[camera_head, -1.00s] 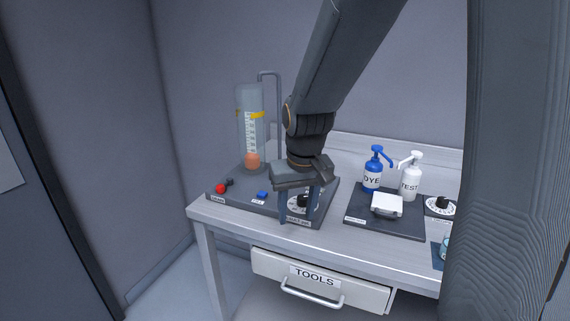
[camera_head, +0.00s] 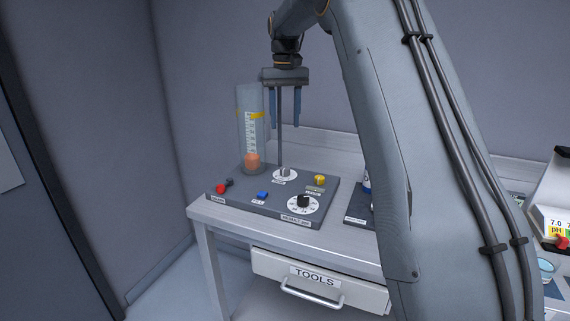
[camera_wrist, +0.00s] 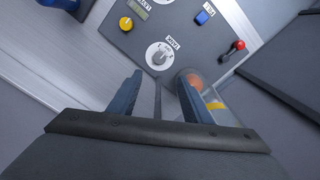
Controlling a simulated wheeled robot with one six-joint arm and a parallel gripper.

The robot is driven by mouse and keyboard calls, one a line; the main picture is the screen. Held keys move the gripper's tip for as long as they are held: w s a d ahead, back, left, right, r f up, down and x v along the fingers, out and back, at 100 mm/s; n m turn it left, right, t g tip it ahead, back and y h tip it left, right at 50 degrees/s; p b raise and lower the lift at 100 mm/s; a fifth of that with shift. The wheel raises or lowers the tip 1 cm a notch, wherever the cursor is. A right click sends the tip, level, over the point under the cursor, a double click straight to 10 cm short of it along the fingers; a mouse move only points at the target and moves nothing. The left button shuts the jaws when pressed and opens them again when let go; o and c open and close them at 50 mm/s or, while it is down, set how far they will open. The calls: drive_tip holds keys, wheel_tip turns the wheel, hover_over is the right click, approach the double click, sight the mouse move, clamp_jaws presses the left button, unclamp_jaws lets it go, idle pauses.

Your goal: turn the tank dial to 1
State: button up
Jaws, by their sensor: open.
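The control panel (camera_head: 228,194) sits on the left of the bench. A dial with a grey knob on a white plate (camera_head: 285,174) is at its back; it also shows in the wrist view (camera_wrist: 159,54). A larger dial with a black knob (camera_head: 303,203) is at the panel's front right. In the wrist view the fingers (camera_wrist: 160,82) frame the area just below that dial.
A clear tube (camera_head: 250,140) with an orange ball stands left of my gripper, and a thin pipe rises behind. A yellow knob (camera_head: 319,181), blue button (camera_head: 262,195) and red-ended lever (camera_head: 221,188) are on the panel. My arm hides much of the bench's right side.

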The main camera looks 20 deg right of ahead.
sight(285, 168)
wheel_tip(285, 168, down, 15)
drive_tip(key=p, duration=0.4)
drive_tip(key=shift+f, duration=0.15)
drive_tip(key=c, duration=1.1)
drive_tip(key=shift+o, duration=0.2)
drive_tip(key=n, duration=0.4)
drive_tip(key=shift+n+b, duration=0.3)
drive_tip(key=shift+b, duration=0.1)
drive_tip(key=shift+n, duration=2.2)
